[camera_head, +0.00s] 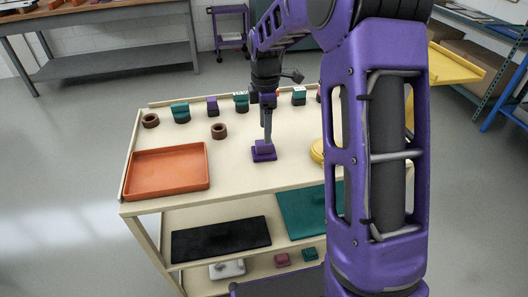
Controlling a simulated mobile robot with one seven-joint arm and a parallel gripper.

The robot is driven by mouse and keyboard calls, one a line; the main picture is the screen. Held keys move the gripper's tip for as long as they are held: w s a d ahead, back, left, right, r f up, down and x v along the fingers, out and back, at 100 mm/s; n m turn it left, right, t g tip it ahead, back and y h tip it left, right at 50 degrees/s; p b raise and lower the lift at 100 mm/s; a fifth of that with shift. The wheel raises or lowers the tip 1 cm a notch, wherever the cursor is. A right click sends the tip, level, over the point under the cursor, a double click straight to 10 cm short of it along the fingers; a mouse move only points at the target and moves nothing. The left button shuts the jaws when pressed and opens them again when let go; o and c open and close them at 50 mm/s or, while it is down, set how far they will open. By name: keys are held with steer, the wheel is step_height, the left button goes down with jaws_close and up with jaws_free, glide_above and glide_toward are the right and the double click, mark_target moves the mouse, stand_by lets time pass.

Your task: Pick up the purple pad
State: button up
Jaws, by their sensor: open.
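The purple pad (264,154) lies flat on the cream cart top, near its middle, with a raised block on its upper side. My gripper (267,140) points straight down at it from above, with its fingertips at or just above the raised block. The jaws are open. The fingers line up in this view, so I cannot tell whether they touch the pad or stand around its block.
An orange tray (167,171) is at the left of the cart top (232,177). Brown rings (219,131), teal blocks (180,113) and a smaller purple block (212,106) stand behind. A yellow round thing (317,151) is at right, partly hidden by my arm.

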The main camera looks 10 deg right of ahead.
mark_target(264, 149)
step_height(264, 149, down, 6)
steer(key=shift+w+a+f+b, duration=0.15)
steer(key=shift+f+b, duration=0.05)
steer(key=shift+b, duration=0.3)
jaws_close()
